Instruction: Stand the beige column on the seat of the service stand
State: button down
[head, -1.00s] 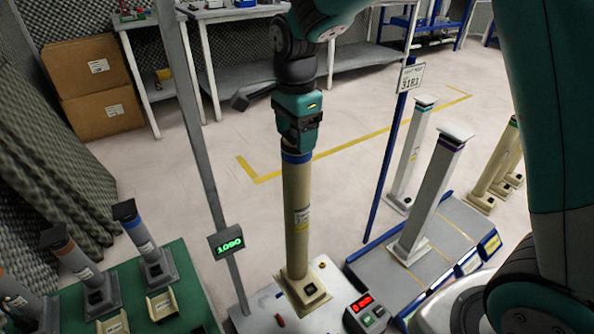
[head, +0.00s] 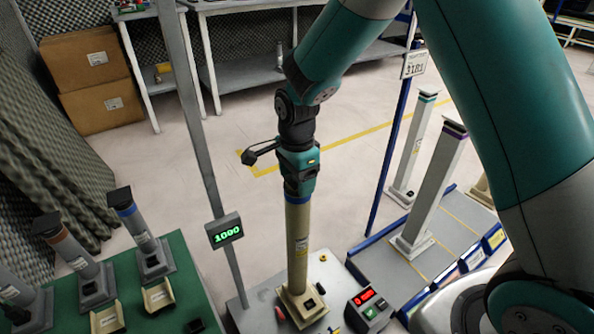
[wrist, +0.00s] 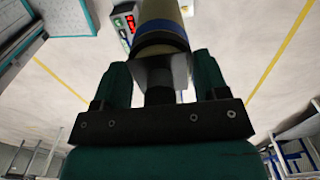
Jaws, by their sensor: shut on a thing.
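The beige column (head: 298,240) is upright in the middle of the head view, with a blue band near its top and a square foot at its bottom. My gripper (head: 298,188) is shut on its top end. In the wrist view my gripper (wrist: 158,85) has a finger on each side of the column's top, below the blue band (wrist: 162,38). The column's foot is over the pale top of the service stand (head: 262,308). The foot covers the seat, and I cannot tell whether it touches the stand.
A control box with a red display (head: 368,305) is right of the foot. A post with a green display (head: 224,231) stands left. A grey platform (head: 400,270) holds pale columns at right. A green table (head: 190,262) with shorter columns is at left.

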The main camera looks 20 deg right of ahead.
jog(key=shift+f+b, duration=0.4)
jog(key=shift+f, duration=1.5)
jog(key=shift+c, duration=0.7)
grip_release()
notch_tip(320, 180, up, 12)
jog(key=p, duration=0.3)
jog(key=shift+s, duration=0.1)
jog(key=s+a+r+n+y, duration=0.2)
jog(key=s+r+n, duration=0.4)
jog(key=s+n, duration=0.5)
jog(key=s+a+r+n+y, duration=0.2)
jog(key=s+r+n, duration=0.4)
jog(key=s+n, duration=0.6)
jog(key=shift+s+a, duration=0.3)
jog(key=shift+s, duration=0.7)
